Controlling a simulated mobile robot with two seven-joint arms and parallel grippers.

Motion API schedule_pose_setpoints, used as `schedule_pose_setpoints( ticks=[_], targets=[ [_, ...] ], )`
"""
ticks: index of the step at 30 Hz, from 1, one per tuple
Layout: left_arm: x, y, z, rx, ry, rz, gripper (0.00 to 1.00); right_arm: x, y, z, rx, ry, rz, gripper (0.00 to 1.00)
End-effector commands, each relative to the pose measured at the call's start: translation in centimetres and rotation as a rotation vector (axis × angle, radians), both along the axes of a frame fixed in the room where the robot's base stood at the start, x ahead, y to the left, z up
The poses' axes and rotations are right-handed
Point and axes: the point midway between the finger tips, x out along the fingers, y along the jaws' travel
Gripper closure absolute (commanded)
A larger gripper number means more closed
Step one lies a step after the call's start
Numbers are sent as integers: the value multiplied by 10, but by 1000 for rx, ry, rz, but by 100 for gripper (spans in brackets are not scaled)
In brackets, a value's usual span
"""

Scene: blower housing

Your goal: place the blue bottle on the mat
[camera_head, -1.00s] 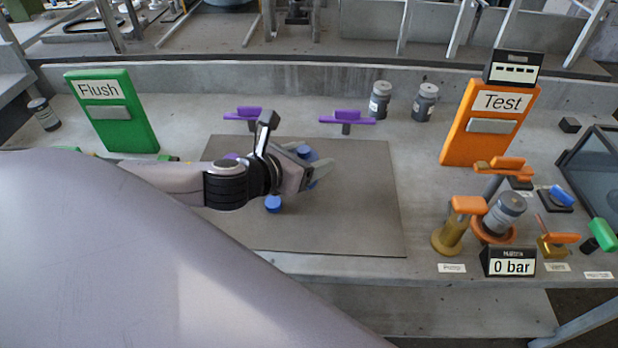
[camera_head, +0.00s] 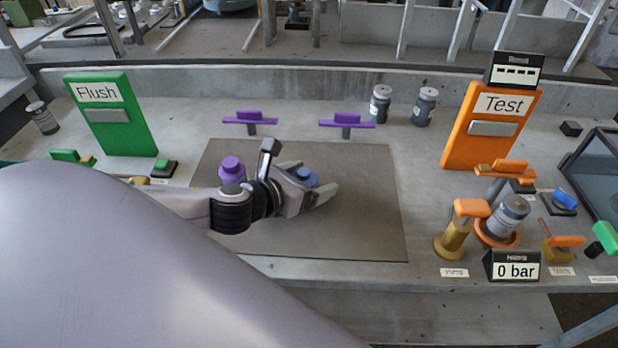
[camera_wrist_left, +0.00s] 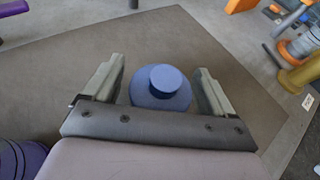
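The blue bottle (camera_head: 306,176) is upright between the fingers of my left gripper (camera_head: 315,183). In the left wrist view the blue bottle (camera_wrist_left: 161,90) shows its round cap and shoulder, and my left gripper (camera_wrist_left: 162,83) has a finger on each side of it. The fingers are spread, with a visible gap on the left side; the right finger is very close. The bottle's base is hidden by the gripper. The flat grey-brown mat (camera_head: 350,225) lies beneath the gripper and bottle. My right gripper is out of view.
A purple bottle (camera_head: 231,171) stands on the mat's left part, close to my left wrist. Two purple-handled fixtures (camera_head: 250,121) stand behind the mat. Green Flush (camera_head: 110,115) and orange Test (camera_head: 490,125) panels flank it. The mat's right part is clear.

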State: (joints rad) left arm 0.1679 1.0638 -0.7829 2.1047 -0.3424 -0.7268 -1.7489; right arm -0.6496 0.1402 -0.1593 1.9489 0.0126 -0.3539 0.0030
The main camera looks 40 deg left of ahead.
Motion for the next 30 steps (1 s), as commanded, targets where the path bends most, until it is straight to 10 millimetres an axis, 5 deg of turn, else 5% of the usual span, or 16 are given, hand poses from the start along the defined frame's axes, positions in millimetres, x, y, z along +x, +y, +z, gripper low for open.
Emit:
schedule_pose_setpoints(
  ticks=[10, 30],
  targets=[
    [-9, 1, 5, 3, 3, -2, 14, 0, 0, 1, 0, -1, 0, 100],
    [-99, 13, 43, 5, 3, -1, 14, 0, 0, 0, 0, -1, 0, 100]
  ],
)
